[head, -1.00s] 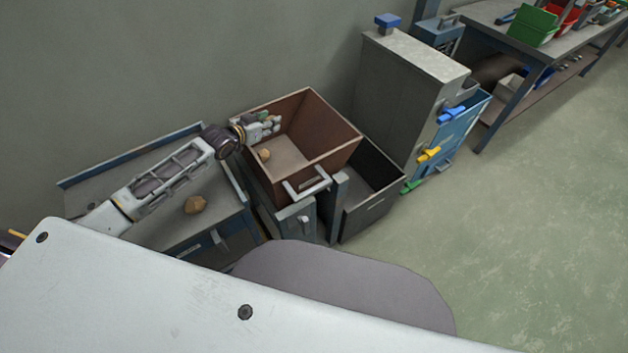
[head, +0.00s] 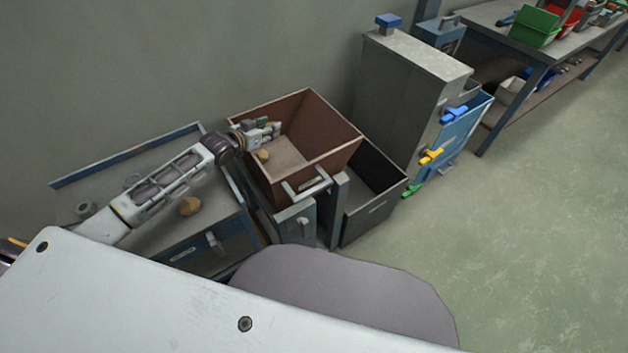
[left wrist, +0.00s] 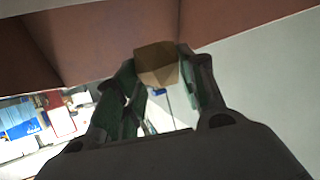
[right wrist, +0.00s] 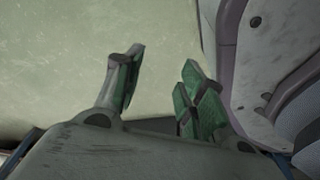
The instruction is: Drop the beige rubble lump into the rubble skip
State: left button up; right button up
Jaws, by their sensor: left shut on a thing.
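A brown open-topped box (head: 325,160), seemingly the rubble skip, stands in the middle of the head view. My left gripper (head: 272,130) reaches over its left wall. In the left wrist view that gripper (left wrist: 155,85) is shut on a beige lump (left wrist: 157,63) at its fingertips, with brown walls behind. In the head view a tan lump (head: 263,155) shows just below the gripper, within the box outline; I cannot tell whether it is the held one. Another tan lump (head: 190,206) lies on the bench. My right gripper (right wrist: 160,85) is open and empty above the floor.
A dark open bin (head: 372,185) adjoins the brown box on the right. A tall grey cabinet (head: 400,90) with coloured handles stands behind it. The low bench (head: 150,185) is under my left arm. The green floor at right is clear.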

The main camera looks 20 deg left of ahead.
pick_arm(q)
jog(key=o, duration=1.1)
jog(key=shift+o, duration=0.2)
jog(key=v, duration=1.2)
dwell(0.9)
dwell(0.9)
jog(key=shift+s+d+f, duration=0.1)
jog(key=shift+d, duration=0.05)
